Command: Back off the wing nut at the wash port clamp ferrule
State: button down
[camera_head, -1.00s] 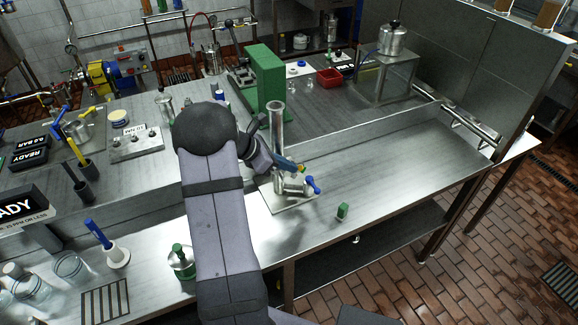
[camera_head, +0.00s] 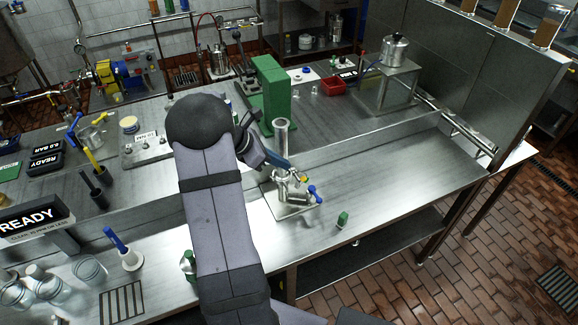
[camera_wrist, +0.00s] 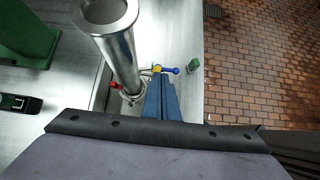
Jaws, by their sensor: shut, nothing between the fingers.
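The clamp assembly is a steel upright tube (camera_head: 281,134) on a flat base plate (camera_head: 297,211), with a short side fitting low down. A blue-handled part (camera_head: 314,193) and a small yellow part (camera_head: 304,179) show at the fitting; I cannot tell which piece is the wing nut. In the wrist view the tube (camera_wrist: 119,57) stands left of my fingers, with the yellow part (camera_wrist: 156,68) and blue knob (camera_wrist: 166,70) just beyond the tips. My gripper (camera_head: 290,166) is shut and empty, close beside the tube at the fitting. It also shows in the wrist view (camera_wrist: 161,78). My fingers hide part of the clamp.
A tall green block (camera_head: 271,95) stands behind the tube. A small green piece (camera_head: 342,219) lies near the bench's front edge. A red bin (camera_head: 332,84) and a steel pot on a stand (camera_head: 395,48) are farther back. The bench to the right is clear.

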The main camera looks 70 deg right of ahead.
jog(key=w+a+r+t+y+p, duration=0.1)
jog(key=w+a+p, duration=0.1)
jog(key=w+a, duration=0.2)
jog(key=b, duration=1)
send_near(296, 186)
jog(key=x, duration=0.4)
jog(key=shift+s+d+f+b, duration=0.3)
jog(key=shift+s+d+f, duration=0.15)
jog(key=shift+d+f, duration=0.1)
jog(key=shift+s+f, duration=0.15)
jog(key=shift+f, duration=0.6)
jog(key=shift+a+f, duration=0.1)
jog(key=shift+f, duration=0.2)
